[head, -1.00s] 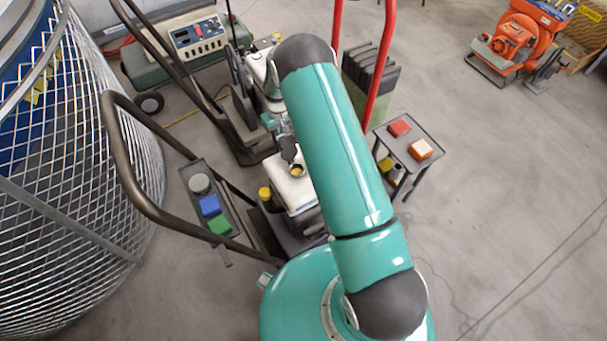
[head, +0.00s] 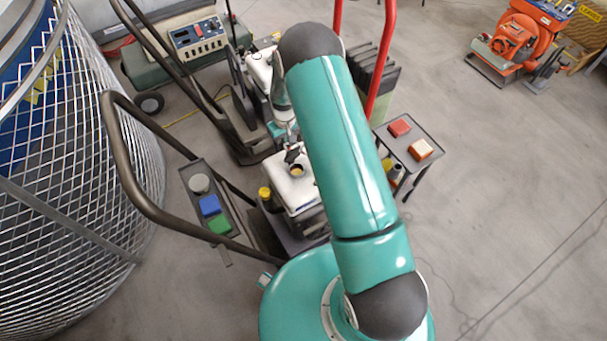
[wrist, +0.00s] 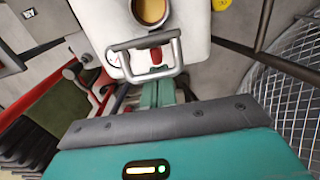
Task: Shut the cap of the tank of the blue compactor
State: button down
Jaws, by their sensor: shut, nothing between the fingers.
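The white tank (head: 292,190) stands below and left of my arm in the head view, with a round, tan-rimmed opening (head: 296,170) on top. In the wrist view the tank (wrist: 195,22) fills the top, and its opening (wrist: 150,10) shows uncovered at the top edge. A grey metal loop (wrist: 178,55) stands beside the opening. My gripper (wrist: 158,88) is shut and empty, with its teal fingers just below the loop; I cannot tell whether they touch it. A separate cap cannot be made out clearly. My arm hides part of the machine in the head view.
A dark bent handle (head: 125,170) and a panel with grey, blue and green buttons (head: 209,205) are left of the tank. A wire mesh cage (head: 75,190) stands further left. A small table (head: 412,145) with red and white blocks is at right. The right floor is mostly clear.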

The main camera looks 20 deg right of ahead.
aim_at(296, 153)
jog(key=shift+s+d+r, duration=0.2)
jog(key=shift+s, duration=0.9)
jog(key=shift+s+d+r, duration=0.2)
jog(key=shift+s, duration=0.85)
jog(key=shift+s+d+r, duration=0.2)
jog(key=shift+s, duration=0.9)
jog(key=shift+s+d+f, duration=0.15)
jog(key=shift+s+f, duration=0.05)
jog(key=shift+s, duration=0.45)
jog(key=shift+s+d+f, duration=0.1)
jog(key=shift+s+f, duration=0.1)
jog(key=shift+s, duration=0.4)
jog(key=shift+s+d+f, duration=0.15)
jog(key=shift+s+f, duration=0.05)
jog(key=shift+s, duration=0.45)
notch_tip(296, 153, up, 8)
